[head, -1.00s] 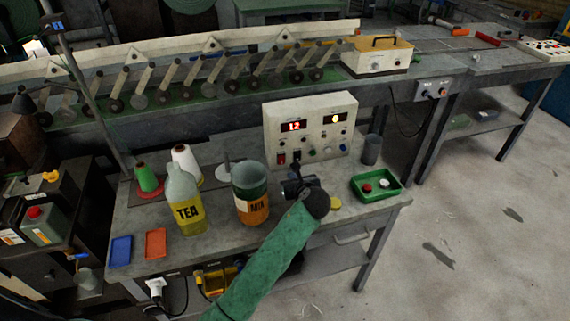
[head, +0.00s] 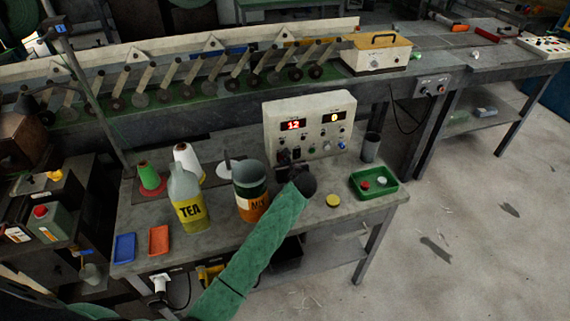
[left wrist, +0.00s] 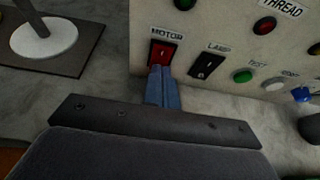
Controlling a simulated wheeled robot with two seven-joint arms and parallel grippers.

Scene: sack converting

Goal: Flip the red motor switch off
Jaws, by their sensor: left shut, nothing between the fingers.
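The red motor switch (left wrist: 162,54) sits under the label MOTOR at the lower left of the cream control panel (head: 318,110). My left gripper (left wrist: 163,72) is shut and empty. In the left wrist view its fingertips overlap the lower part of the red switch; whether they press on it I cannot tell. In the head view my left gripper (head: 284,160) is at the panel's lower left corner and hides the switch. The left display reads 12 and the right one 0. My right gripper is not in view.
A black LAMP switch (left wrist: 207,66) and a green button (left wrist: 243,76) lie right of the motor switch. The MIX container (head: 250,188) and TEA bottle (head: 187,200) stand left of my arm. A green tray (head: 362,186) is at the right.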

